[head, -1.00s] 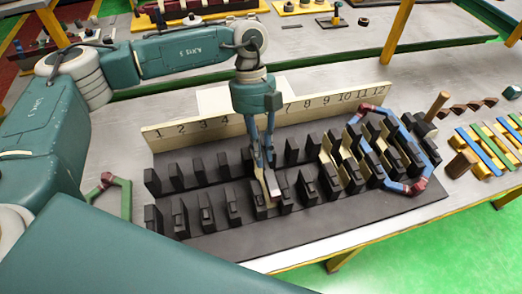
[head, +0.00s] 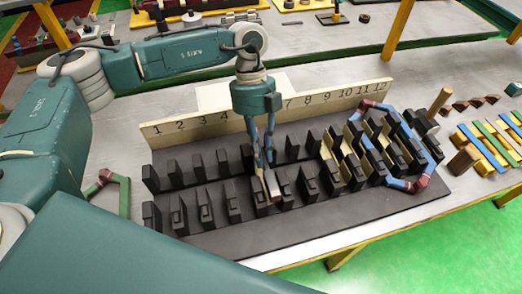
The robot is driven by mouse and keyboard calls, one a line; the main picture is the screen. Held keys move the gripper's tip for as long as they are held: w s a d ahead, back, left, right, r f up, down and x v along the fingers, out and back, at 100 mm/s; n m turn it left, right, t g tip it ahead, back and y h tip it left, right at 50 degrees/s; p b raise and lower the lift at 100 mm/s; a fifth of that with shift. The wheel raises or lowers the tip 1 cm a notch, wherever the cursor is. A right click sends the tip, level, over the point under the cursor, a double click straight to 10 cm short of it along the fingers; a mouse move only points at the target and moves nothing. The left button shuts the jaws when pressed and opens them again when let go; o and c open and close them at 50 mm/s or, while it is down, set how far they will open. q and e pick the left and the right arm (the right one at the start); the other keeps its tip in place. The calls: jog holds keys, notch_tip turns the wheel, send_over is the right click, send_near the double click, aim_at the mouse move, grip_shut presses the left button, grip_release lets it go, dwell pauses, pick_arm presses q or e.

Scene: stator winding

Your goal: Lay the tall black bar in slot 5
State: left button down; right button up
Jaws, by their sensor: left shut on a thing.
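The black slotted stator block (head: 330,222) lies on the table with two rows of dark posts. A cream number board (head: 190,127) stands behind it, and my arm hides the numbers 5 and 6. My left gripper (head: 264,168) points down between the posts, just right of number 4, around slot 5. It is shut on what seems to be the tall black bar, which is mostly hidden by the fingers and hard to tell from the dark posts. A pale strip and a pinkish-grey piece (head: 273,186) show at the fingertips. My right gripper is not in view.
A coil of blue, red and pale pieces (head: 421,183) sits over the block's right end. A green and red coil piece (head: 122,190) lies to the left. Coloured strips (head: 480,147) and a wooden peg (head: 437,102) are at the right.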

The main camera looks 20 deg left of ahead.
pick_arm(q)
jog(key=shift+f+b, duration=0.6)
jog(key=shift+f, duration=0.35)
jog(key=c, duration=1.6)
grip_release()
jog(key=shift+f, duration=0.15)
jog(key=shift+r+p, duration=0.6)
jog(key=shift+r, duration=0.3)
